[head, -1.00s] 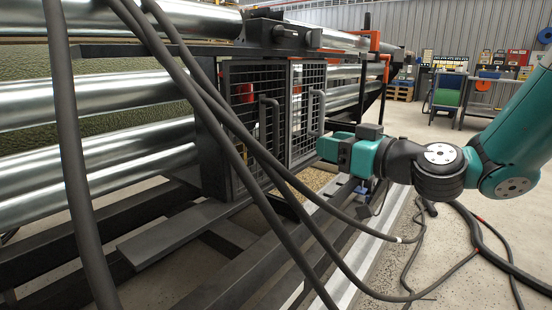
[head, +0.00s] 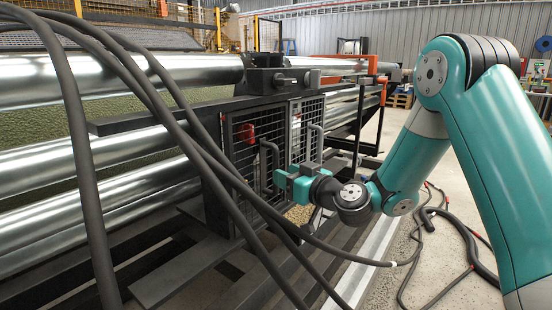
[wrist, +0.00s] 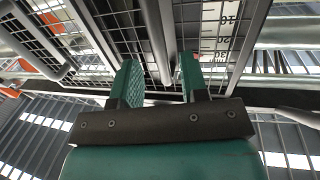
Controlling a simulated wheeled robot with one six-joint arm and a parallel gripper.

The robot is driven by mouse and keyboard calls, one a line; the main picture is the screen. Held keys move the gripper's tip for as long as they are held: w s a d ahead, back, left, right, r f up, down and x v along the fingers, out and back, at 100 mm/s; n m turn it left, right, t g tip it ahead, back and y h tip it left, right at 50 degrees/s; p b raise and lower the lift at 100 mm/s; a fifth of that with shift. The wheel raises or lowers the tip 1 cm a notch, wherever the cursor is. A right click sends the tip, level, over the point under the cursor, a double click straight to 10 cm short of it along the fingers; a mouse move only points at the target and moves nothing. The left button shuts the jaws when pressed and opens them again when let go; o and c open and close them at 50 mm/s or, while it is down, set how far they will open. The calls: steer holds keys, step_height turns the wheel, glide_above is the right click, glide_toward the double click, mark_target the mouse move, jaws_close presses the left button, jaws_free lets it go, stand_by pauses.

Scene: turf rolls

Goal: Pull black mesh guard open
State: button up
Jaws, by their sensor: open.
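The black mesh guard (head: 247,133) is two framed mesh panels side by side on the dark machine frame, and both look shut. The left panel has an upright grey bar handle (head: 264,166); the right panel has a similar handle (head: 316,143). My gripper (head: 281,180) is at the lower part of the left handle. In the wrist view my gripper (wrist: 158,72) is open, with a grey bar (wrist: 155,38), apparently that handle, running between its two teal fingers. I cannot tell whether they touch it. Mesh and a numbered scale (wrist: 218,30) show behind.
Thick black hoses (head: 165,110) hang across the left front of the guard. Shiny metal rollers (head: 100,155) lie to the left. Dark beams (head: 185,273) run low in front. More cables (head: 440,225) lie on the open floor at right.

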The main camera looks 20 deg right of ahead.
mark_target(270, 170)
steer(key=shift+p+x, duration=0.65)
steer(key=shift+x, duration=1.55)
steer(key=shift+c, duration=0.5)
jaws_close()
